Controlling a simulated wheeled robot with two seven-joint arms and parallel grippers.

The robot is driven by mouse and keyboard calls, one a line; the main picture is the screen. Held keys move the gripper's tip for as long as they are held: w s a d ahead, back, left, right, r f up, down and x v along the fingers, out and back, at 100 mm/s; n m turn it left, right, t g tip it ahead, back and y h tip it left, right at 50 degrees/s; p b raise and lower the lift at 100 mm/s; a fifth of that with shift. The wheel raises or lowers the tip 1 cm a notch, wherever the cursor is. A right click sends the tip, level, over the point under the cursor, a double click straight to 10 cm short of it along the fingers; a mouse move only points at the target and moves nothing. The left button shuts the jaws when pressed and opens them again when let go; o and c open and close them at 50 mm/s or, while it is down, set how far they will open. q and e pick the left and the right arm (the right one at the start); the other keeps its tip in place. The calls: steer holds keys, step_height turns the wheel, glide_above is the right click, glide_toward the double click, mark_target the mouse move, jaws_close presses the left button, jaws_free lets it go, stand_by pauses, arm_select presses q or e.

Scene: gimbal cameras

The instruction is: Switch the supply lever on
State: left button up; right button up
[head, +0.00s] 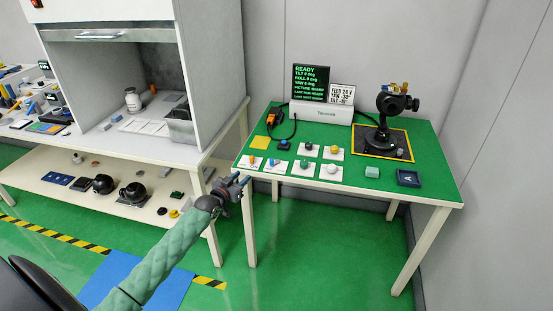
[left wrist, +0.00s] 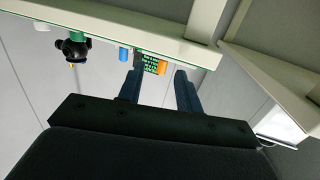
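A white console (head: 321,112) stands at the back of the green table (head: 420,155), with a black screen (head: 311,82) showing "READY" in green text. An orange and black piece (head: 272,116) with a dark cable is at the console's left; I cannot tell whether it is the supply lever. My left gripper (head: 241,181) is in front of the table's left front corner, apart from the table. In the left wrist view its two blue fingers (left wrist: 159,92) are spread with nothing held between them. My right gripper is not in view.
A black gimbal camera (head: 384,120) stands on a yellow-edged mat at the back right. White cards with small coloured parts (head: 303,166) lie along the table's front. A dark blue tray (head: 408,178) is at the right. A white cabinet bench (head: 150,150) stands at the left.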

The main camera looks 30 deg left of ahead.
mark_target(252, 156)
arm_select(q)
steer(key=shift+t, duration=0.5)
steer(key=w+r, duration=0.1)
steer(key=w+a+r, duration=0.1)
steer(key=r, duration=0.1)
steer(key=shift+w+r, duration=0.15)
steer(key=shift+w, duration=0.25)
steer(key=shift+w+d+p, duration=0.2)
steer(key=shift+w+p, duration=0.65)
steer(key=shift+w, duration=2.75)
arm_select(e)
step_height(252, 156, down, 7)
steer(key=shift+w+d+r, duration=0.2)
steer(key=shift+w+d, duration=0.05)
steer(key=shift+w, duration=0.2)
arm_select(q)
steer(key=shift+c, duration=0.2)
jaws_close()
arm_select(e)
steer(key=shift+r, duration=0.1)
